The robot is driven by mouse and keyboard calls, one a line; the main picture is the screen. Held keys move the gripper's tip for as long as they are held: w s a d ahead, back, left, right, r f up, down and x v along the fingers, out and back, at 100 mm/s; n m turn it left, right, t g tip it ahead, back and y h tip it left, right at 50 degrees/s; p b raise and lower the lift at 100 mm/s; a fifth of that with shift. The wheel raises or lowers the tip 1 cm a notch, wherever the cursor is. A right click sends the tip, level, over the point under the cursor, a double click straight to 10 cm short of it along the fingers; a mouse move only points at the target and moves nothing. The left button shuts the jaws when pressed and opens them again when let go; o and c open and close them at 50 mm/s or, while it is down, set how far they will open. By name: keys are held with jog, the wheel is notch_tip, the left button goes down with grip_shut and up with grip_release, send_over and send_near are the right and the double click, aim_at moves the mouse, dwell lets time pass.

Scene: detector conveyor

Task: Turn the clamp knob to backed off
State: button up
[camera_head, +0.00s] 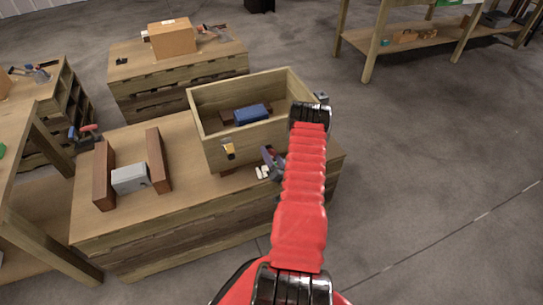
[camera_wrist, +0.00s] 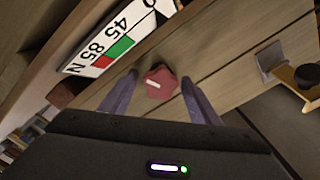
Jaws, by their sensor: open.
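The clamp knob (camera_wrist: 160,84) is a dark red, lobed knob with a white mark on its face. It shows in the wrist view in front of a wooden face. My gripper (camera_wrist: 159,78) is open, with one grey finger on each side of the knob; whether either finger touches it I cannot tell. A label (camera_wrist: 110,42) with green, red and white bands and the marks 45, 85 and N is above and left of the knob. In the head view my red arm covers much of the area by the box, and I cannot make out the knob clearly.
In the head view an open wooden box (camera_head: 210,145) with a blue thing (camera_head: 252,114) inside stands on a wooden bench (camera_head: 135,220). A grey block (camera_head: 130,178) sits between two brown boards. A cardboard box (camera_head: 172,38) is on another bench behind. Open floor lies to the right.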

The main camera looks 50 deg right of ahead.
jog(key=shift+c, duration=0.5)
jog(key=c, duration=1)
jog(key=shift+o, duration=0.2)
jog(key=shift+n, duration=0.4)
jog(key=n, duration=1.1)
jog(key=shift+a, duration=0.1)
jog(key=shift+n, duration=0.4)
jog(key=o, duration=1.1)
jog(key=shift+c, duration=0.2)
